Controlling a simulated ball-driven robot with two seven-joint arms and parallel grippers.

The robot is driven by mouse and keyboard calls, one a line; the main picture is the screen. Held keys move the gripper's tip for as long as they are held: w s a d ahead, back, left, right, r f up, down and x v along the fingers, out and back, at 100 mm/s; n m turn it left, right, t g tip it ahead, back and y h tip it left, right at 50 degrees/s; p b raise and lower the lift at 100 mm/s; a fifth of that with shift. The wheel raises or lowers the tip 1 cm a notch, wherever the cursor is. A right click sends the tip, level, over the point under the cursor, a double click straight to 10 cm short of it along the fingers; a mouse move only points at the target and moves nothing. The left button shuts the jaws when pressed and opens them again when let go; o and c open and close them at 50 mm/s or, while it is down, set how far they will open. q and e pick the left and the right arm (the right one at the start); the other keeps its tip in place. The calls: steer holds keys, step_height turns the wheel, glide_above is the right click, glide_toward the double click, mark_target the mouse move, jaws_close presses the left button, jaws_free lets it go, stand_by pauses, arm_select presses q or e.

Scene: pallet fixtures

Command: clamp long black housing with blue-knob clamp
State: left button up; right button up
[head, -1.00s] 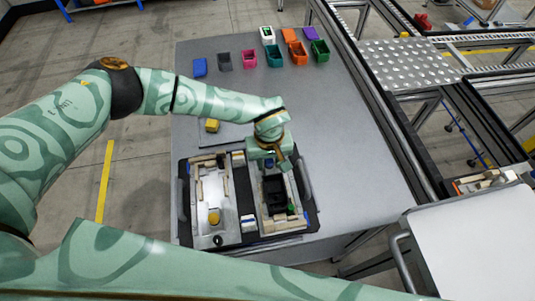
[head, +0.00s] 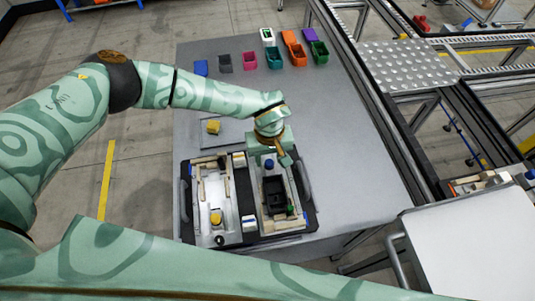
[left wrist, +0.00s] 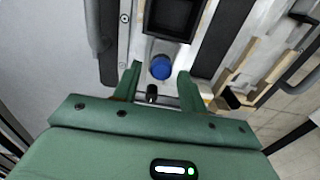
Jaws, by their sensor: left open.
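The long black housing (head: 274,188) lies in the right-hand fixture of the pallet. Its dark open box also shows at the top of the left wrist view (left wrist: 175,17). The blue-knob clamp (head: 269,163) is at the far end of that housing. In the left wrist view its round blue knob (left wrist: 161,67) is just ahead of and between my fingertips. My left gripper (left wrist: 157,80) is open and empty, with one finger to each side of the knob's line. In the head view my left gripper (head: 275,151) is at the pallet's far edge. My right gripper is out of view.
The left-hand fixture (head: 215,195) holds a yellow-topped part (head: 216,218). A yellow block (head: 213,127) sits behind the pallet. Several coloured bins (head: 273,60) stand at the table's back. A conveyor frame runs along the right. The table (head: 335,150) right of the pallet is clear.

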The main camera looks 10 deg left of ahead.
arm_select(q)
steer(key=shift+r+p, duration=1.7)
steer(key=shift+r, duration=1)
steer(key=shift+f, duration=0.1)
